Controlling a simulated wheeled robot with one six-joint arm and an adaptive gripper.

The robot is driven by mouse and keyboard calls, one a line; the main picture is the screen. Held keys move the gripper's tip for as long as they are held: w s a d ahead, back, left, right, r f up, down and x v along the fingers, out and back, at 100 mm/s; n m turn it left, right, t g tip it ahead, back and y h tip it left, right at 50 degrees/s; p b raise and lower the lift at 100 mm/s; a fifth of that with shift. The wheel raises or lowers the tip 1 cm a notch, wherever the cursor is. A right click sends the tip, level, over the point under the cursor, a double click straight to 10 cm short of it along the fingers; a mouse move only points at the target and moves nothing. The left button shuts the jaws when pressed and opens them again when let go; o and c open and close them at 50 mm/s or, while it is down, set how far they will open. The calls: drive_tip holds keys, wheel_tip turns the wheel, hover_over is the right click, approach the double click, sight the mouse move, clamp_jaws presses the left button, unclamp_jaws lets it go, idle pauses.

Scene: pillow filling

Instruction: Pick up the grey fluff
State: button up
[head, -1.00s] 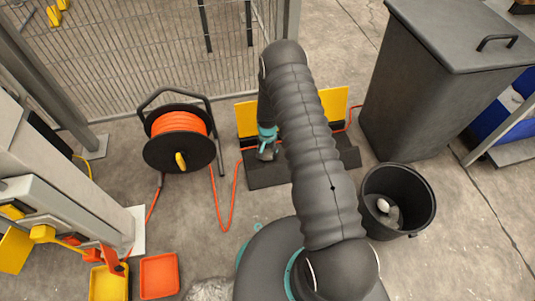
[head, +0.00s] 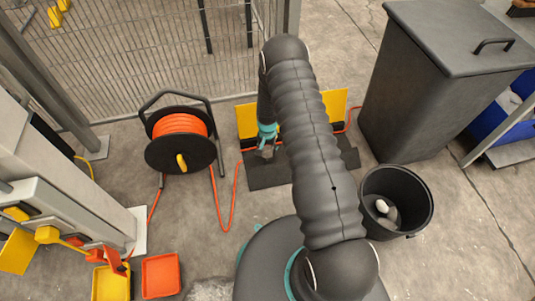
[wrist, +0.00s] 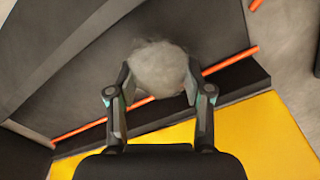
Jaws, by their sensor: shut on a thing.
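The grey fluff (wrist: 158,68) is a pale, fuzzy round clump in the wrist view. My gripper (wrist: 158,97) is shut on it, with one finger on each side, and the clump bulges out past the fingertips. In the head view my gripper (head: 267,145) is small and partly hidden by my arm, over the dark mat (head: 270,175) in front of the yellow panel (head: 335,102). The fluff is hard to make out there.
A black bucket (head: 428,200) with a white ball and something grey inside stands at right, by a large dark bin (head: 410,100). An orange cable reel (head: 180,145) stands at left, its cable crossing the floor. Orange (head: 160,275) and yellow trays lie front left.

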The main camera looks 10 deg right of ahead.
sight(267, 149)
drive_tip(key=shift+r+p, duration=1.3)
drive_tip(key=shift+r, duration=1.65)
